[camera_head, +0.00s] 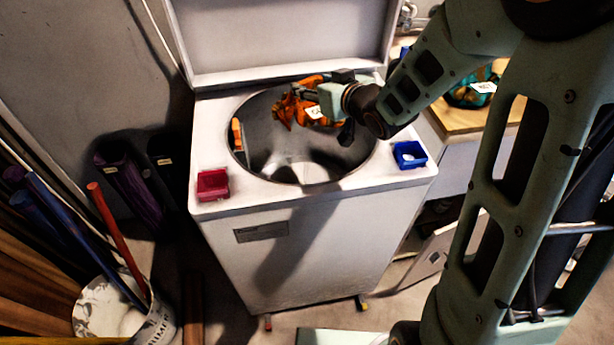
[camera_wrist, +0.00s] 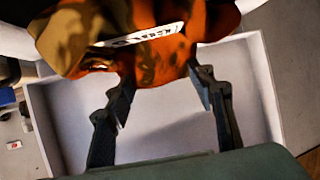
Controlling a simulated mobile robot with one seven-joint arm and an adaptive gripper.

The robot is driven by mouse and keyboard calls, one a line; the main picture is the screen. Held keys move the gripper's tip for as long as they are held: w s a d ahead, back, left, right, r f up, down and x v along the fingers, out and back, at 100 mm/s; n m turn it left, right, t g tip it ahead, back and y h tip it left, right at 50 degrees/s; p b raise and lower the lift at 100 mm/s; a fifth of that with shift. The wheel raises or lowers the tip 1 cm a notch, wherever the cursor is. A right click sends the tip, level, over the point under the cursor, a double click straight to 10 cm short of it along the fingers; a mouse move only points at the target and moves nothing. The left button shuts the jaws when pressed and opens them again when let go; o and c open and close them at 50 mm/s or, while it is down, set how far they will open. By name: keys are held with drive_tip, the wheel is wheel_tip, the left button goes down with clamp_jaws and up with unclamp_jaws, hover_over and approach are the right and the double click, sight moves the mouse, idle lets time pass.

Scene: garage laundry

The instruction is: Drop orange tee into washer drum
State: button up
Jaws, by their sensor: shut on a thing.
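The orange tee (camera_head: 293,108) is a crumpled orange and dark cloth with a white tag, held over the washer's round opening. It fills the upper part of the wrist view (camera_wrist: 155,58), between and beyond the fingers. My gripper (camera_head: 318,103) is shut on it; its two dark fingers (camera_wrist: 165,98) show in the wrist view. The top-loading washer (camera_head: 300,255) is white with its lid (camera_head: 280,35) raised. Its metal drum (camera_head: 300,165) is open below the tee. An orange item (camera_head: 237,135) shows at the drum's left side; I cannot tell what it is.
A red tray (camera_head: 212,184) and a blue tray (camera_head: 409,155) sit on the washer's front corners. A wooden counter (camera_head: 465,120) with a teal bowl (camera_head: 475,90) stands at right. A white bucket (camera_head: 110,310) and several poles stand at left.

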sight(314, 103)
wheel_tip(314, 103, down, 5)
drive_tip(key=b, duration=0.3)
drive_tip(key=shift+b, duration=0.4)
drive_tip(key=o, duration=1.7)
drive_tip(key=shift+v, duration=3.8)
drive_tip(key=shift+w+r, duration=0.1)
